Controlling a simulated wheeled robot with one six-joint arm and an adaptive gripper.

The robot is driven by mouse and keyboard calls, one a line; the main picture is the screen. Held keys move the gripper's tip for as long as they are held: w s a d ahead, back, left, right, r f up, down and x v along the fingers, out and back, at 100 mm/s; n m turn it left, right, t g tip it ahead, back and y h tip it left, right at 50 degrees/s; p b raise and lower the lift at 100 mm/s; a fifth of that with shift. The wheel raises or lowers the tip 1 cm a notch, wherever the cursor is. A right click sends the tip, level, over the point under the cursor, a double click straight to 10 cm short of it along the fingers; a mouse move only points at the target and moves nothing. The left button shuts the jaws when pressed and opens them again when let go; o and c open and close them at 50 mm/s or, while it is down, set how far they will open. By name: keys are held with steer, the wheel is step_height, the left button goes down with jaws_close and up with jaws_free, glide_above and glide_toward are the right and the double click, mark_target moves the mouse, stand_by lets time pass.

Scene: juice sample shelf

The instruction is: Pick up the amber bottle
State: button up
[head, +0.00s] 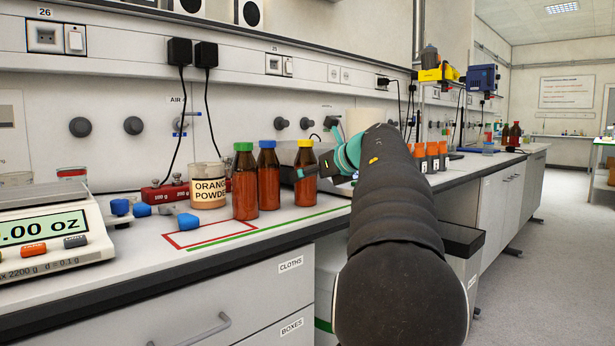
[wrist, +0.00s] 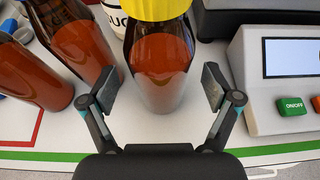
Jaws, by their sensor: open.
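Three amber bottles stand upright in a row on the bench: one with a green cap (head: 245,190), one with a blue cap (head: 268,188) and one with a yellow cap (head: 305,188). My gripper (head: 318,172) is at the yellow-capped bottle in the head view, partly hiding it. In the wrist view my gripper (wrist: 160,88) is open, with one finger on each side of the yellow-capped bottle (wrist: 160,65). Gaps show between both fingers and the glass.
A balance (wrist: 285,75) stands close to the right finger in the wrist view. A beaker labelled orange powder (head: 207,185) stands left of the bottles. Red and green lines mark the bench front. Another balance (head: 45,235) is at far left.

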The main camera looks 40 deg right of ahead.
steer(key=shift+x, duration=1)
steer(key=c, duration=1.5)
steer(key=shift+o, duration=0.2)
steer(key=shift+r, duration=0.2)
